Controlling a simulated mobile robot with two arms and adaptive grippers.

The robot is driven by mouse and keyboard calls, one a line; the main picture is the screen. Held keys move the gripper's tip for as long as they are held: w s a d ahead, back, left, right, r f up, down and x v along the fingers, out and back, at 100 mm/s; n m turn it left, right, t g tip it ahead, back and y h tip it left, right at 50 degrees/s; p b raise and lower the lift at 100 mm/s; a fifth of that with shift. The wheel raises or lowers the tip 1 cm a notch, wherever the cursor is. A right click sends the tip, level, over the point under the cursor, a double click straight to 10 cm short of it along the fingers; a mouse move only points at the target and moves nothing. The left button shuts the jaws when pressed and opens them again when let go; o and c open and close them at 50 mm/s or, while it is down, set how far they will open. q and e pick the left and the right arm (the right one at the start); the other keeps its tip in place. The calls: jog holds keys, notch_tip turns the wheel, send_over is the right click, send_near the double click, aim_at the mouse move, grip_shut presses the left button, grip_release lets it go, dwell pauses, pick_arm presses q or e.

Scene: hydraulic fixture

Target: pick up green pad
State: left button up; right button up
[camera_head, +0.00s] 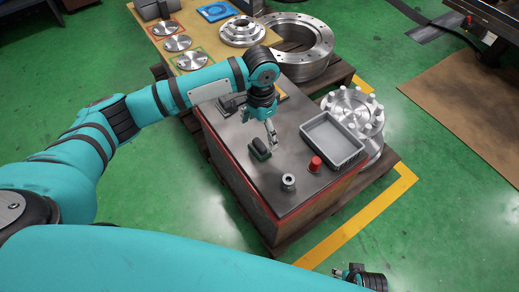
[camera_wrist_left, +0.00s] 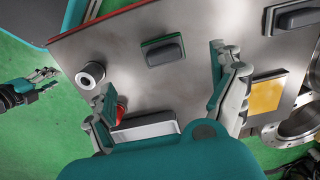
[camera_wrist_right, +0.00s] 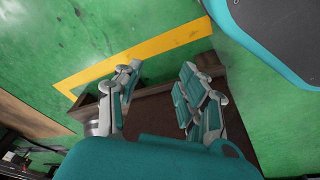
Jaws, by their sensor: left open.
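The green pad (camera_head: 259,149), a dark block with a green edge, lies on the grey top of the red-sided cabinet (camera_head: 225,135). It also shows in the left wrist view (camera_wrist_left: 163,50), flat on the metal top. My left gripper (camera_head: 271,137) is above the cabinet top, close to the pad. In the left wrist view its fingers (camera_wrist_left: 163,70) are spread, with the pad beyond them and nothing held. My right gripper (camera_head: 350,272) is low at the bottom of the head view, away from the cabinet. In the right wrist view its fingers (camera_wrist_right: 161,70) are apart and empty.
A grey tray (camera_head: 333,141), a red knob (camera_head: 315,164) and a metal ring (camera_head: 288,182) stand right of the pad. Another dark block (camera_wrist_left: 298,15) lies farther along the top. Large metal flanges (camera_head: 300,45) are behind. Green floor surrounds the cabinet.

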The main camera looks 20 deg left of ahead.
aim_at(260, 144)
pick_arm(q)
notch_tip(260, 144, down, 4)
jog(key=shift+f+b, duration=0.15)
jog(key=shift+b, duration=0.3)
jog(key=f, duration=0.1)
jog(key=f+b, duration=0.1)
jog(key=f, duration=0.2)
jog(key=shift+w+a+f, duration=0.2)
jog(key=shift+w+f, duration=0.05)
pick_arm(e)
notch_tip(260, 144, up, 9)
jog(key=w, duration=0.1)
jog(key=shift+w, duration=0.3)
pick_arm(q)
jog(key=c, duration=1.3)
jog(key=shift+r, duration=0.15)
pick_arm(e)
jog(key=shift+r, duration=0.1)
